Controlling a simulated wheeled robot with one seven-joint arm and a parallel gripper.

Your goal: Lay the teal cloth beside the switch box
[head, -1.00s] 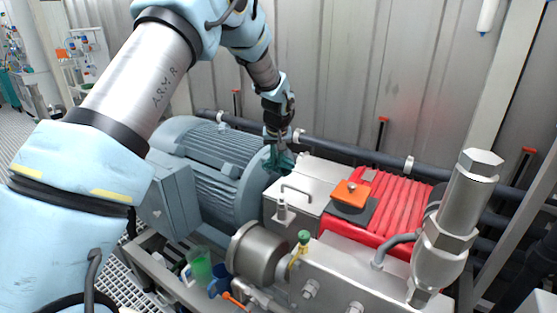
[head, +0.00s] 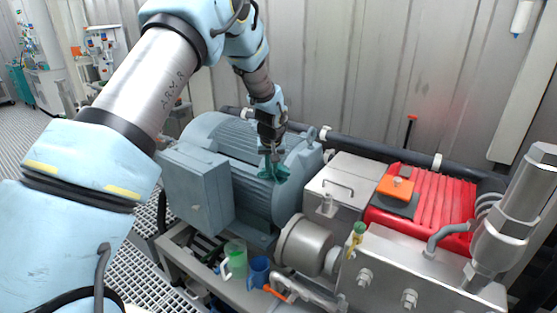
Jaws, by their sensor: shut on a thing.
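My gripper (head: 272,163) is shut on the teal cloth (head: 273,174), which hangs bunched from the fingertips. The cloth is in front of the ribbed blue motor (head: 235,150) in this view; I cannot tell whether it touches the motor. A grey-blue box (head: 196,185) is fixed to the motor's left side, left of and below the cloth. It may be the switch box, but no label shows. The fingertips are partly hidden by the cloth.
A metal box with a handle (head: 342,186) and a red ribbed unit (head: 435,200) bearing an orange block (head: 396,188) stand to the right. A green-and-clear jug (head: 235,260) and a blue cup (head: 259,271) stand low in front. A corrugated wall (head: 350,70) closes the back.

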